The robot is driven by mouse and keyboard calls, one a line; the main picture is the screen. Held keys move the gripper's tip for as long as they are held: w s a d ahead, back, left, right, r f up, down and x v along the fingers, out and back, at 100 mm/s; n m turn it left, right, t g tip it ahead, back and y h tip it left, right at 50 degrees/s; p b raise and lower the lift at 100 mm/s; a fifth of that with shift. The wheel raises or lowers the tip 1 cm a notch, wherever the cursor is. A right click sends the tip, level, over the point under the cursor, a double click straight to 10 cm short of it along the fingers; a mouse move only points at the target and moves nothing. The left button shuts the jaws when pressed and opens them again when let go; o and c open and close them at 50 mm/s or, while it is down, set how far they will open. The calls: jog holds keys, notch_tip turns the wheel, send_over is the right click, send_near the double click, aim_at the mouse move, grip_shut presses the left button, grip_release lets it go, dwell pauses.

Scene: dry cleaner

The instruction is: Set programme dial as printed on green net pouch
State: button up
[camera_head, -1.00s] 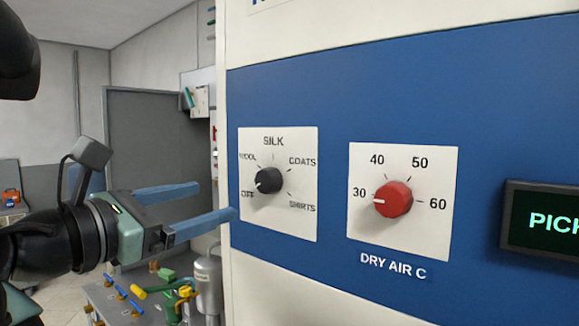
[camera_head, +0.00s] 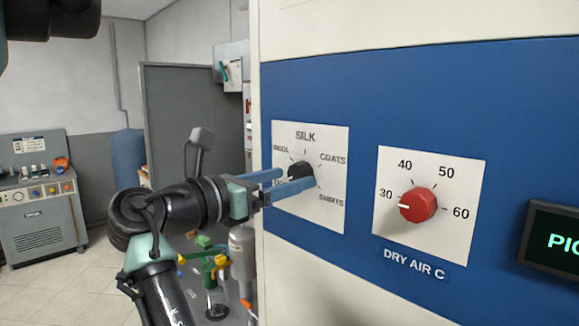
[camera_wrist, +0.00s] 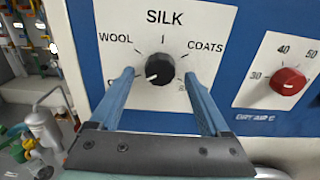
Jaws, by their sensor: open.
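The black programme dial (camera_head: 299,172) sits on a white plate (camera_head: 336,146) marked WOOL, SILK, COATS and SHIRTS. It also shows in the wrist view (camera_wrist: 160,68), where its white pointer aims to the lower left, towards the label by the left finger. That label is mostly hidden there. My gripper (camera_head: 291,180) is open, with its blue fingers reaching to the plate. In the wrist view my gripper's fingertips (camera_wrist: 158,74) stand left and right of the dial, with gaps on both sides. The green net pouch is not seen.
A red dial (camera_head: 417,205) marked 30 to 60, labelled DRY AIR C, sits right of the programme dial on the blue panel (camera_head: 340,90). A dark display (camera_head: 555,240) is further right. Pipes and a grey canister (camera_head: 243,250) stand below left of the panel.

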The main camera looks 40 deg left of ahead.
jog(key=shift+w+d, duration=0.1)
jog(key=shift+w, duration=0.55)
grip_shut()
